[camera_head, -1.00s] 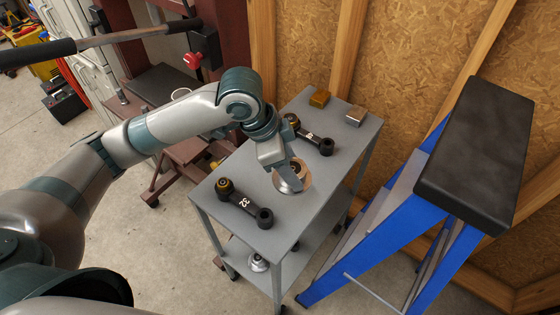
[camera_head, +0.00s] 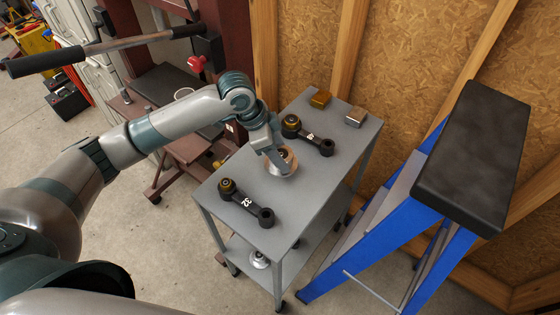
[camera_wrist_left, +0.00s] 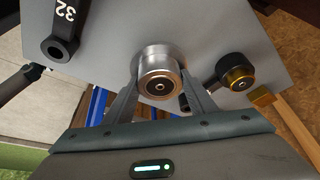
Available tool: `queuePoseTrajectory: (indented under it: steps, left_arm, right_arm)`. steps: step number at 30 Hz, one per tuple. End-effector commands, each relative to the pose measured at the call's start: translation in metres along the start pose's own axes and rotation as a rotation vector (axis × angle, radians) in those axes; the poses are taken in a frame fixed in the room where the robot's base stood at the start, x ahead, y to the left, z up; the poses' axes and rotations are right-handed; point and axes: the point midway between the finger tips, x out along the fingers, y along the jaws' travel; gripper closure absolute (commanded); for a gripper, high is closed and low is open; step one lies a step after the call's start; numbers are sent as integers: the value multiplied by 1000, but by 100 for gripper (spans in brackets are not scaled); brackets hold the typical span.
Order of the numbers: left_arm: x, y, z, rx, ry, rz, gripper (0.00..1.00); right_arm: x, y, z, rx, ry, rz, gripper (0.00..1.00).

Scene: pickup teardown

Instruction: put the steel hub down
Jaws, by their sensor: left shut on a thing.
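The steel hub (camera_head: 285,165) is a short, shiny round part with a flange, over the top of the grey cart (camera_head: 310,190), between two black arms. In the left wrist view the hub (camera_wrist_left: 158,72) sits between the two fingers of my left gripper (camera_wrist_left: 162,88), which is shut on it. My left gripper (camera_head: 278,160) reaches it from above and partly hides it in the head view. I cannot tell whether the hub touches the cart top. My right gripper is not in view.
A black arm marked 32 (camera_head: 245,202) lies in front of the hub, and another black arm (camera_head: 308,136) lies behind. Gold (camera_head: 320,98) and silver (camera_head: 355,116) blocks sit at the far end. Another silver part (camera_head: 260,259) is on the lower shelf. A blue stepladder (camera_head: 385,215) stands right.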

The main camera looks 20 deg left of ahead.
Motion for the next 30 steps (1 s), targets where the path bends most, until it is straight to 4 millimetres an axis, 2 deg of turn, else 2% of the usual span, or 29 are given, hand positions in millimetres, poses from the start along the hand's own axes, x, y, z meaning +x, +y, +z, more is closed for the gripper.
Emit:
queuePoseTrajectory:
  steps: [5,16,29,30]
  left_arm:
    - [2,0,0,0,3,-1,100]
    - [34,0,13,1,3,-1,100]
    - [38,0,15,1,3,-2,100]
    - [39,0,16,0,0,-1,40]
  right_arm:
    - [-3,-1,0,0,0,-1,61]
    - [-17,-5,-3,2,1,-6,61]
    - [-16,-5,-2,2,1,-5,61]
    - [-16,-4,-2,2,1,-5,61]
